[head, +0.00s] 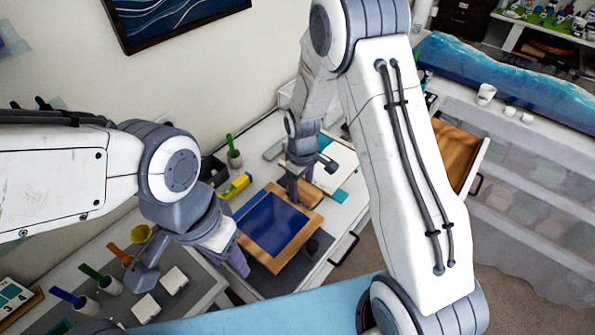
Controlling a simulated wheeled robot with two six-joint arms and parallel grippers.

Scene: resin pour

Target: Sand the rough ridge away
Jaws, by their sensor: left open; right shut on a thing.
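A wooden board with a deep blue resin panel (270,224) lies on the white bench. The rough ridge cannot be made out at this size. My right gripper (301,196) points down at the board's far right corner, shut on a tan block (314,191), apparently the sanding block. The block is partly hidden by the fingers, and I cannot tell whether it touches the panel. My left gripper (238,262) is open and empty, low beside the board's near left edge, partly hidden by its own wrist.
A yellow object (236,186) and a green-handled tool in a cup (234,157) stand beyond the board. Cups with coloured handles (87,306) and white blocks (174,280) are on the grey mat at left. An open wooden drawer (455,155) is at right.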

